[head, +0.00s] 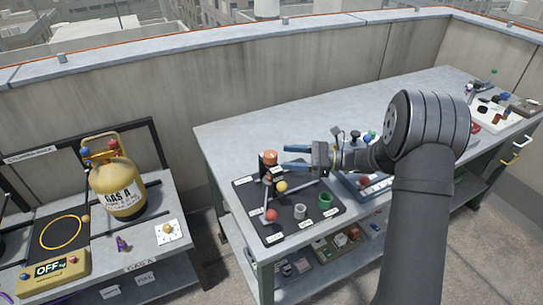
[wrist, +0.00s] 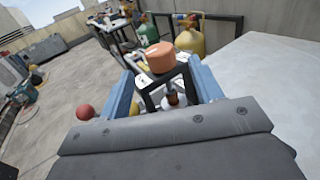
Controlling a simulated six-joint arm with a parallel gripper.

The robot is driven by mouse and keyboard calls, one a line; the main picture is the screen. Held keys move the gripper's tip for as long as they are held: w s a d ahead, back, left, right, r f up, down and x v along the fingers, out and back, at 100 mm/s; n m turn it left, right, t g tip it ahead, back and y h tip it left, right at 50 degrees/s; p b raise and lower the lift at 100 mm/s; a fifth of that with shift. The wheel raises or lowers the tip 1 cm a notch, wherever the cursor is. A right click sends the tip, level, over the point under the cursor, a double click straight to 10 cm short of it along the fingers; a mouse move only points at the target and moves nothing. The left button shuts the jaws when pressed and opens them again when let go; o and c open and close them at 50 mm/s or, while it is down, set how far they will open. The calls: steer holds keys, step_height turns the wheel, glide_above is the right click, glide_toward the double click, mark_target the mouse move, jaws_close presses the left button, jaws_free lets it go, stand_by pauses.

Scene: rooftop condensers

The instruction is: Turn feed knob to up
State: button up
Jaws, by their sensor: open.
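An orange knob (head: 270,157) stands at the back of a dark panel (head: 244,204) on the bench. It may be the feed knob, but the labels here are too small to read. My gripper (head: 285,157) is open, with its blue fingers pointing left at the orange knob, a little to its right. In the wrist view, the orange knob (wrist: 162,57) shows ahead between the two blue fingers, on a dark frame with a metal stem below. I see no contact. A yellow ball (head: 281,186) and a red ball (head: 271,215) are nearer the front of the panel.
A white cup (head: 300,212) and a green cup (head: 326,201) stand on the panel's front right. A yellow gas cylinder (head: 119,190) stands on the left table. A blue tray (head: 358,187) lies under my arm. The bench's back left is clear.

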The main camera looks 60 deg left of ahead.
mark_target(271, 153)
steer(key=x, duration=0.6)
steer(key=shift+c, duration=0.5)
steer(key=c, duration=0.9)
steer(key=shift+n+g+h, duration=0.3)
steer(key=shift+n+h, duration=0.1)
steer(key=shift+h, duration=0.2)
steer(key=shift+a+n+g+h, duration=0.1)
steer(key=shift+n+g+h, duration=0.45)
steer(key=shift+n+h, duration=1)
steer(key=shift+n+g+h, duration=0.55)
steer(key=shift+n+h, duration=0.4)
steer(key=shift+h, duration=1.2)
steer(key=o, duration=1)
